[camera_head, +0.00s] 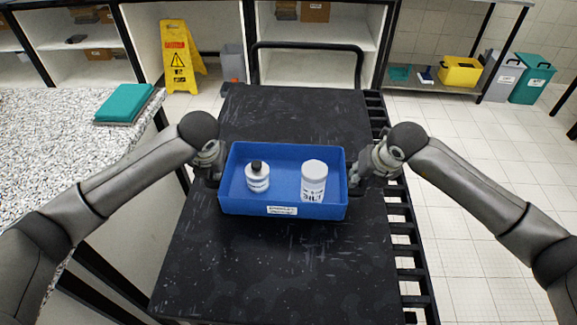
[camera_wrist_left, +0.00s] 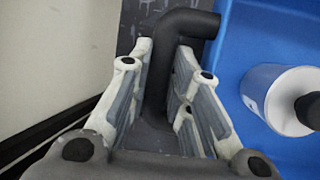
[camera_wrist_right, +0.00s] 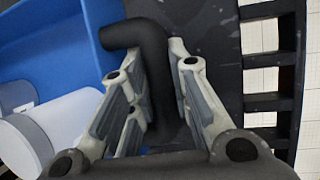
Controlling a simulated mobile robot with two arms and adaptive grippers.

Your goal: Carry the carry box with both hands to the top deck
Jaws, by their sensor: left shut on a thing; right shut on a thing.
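The carry box is a blue open-top box (camera_head: 240,204) with a label on its front wall. It is over the black top deck (camera_head: 280,270), level in the head view; I cannot tell whether it touches the deck. Inside stand a white bottle with a black cap (camera_head: 257,178) and a white jar (camera_head: 314,178), both upright. My left gripper (camera_head: 212,170) is shut on the box's left black handle (camera_wrist_left: 160,70). My right gripper (camera_head: 360,176) is shut on its right black handle (camera_wrist_right: 152,65).
A speckled counter (camera_head: 50,140) with a teal item (camera_head: 124,103) is at the left. A slatted black edge (camera_head: 400,220) runs along the deck's right side. A yellow floor sign (camera_head: 178,58) and bins (camera_head: 532,80) stand farther back. The deck is bare before and behind the box.

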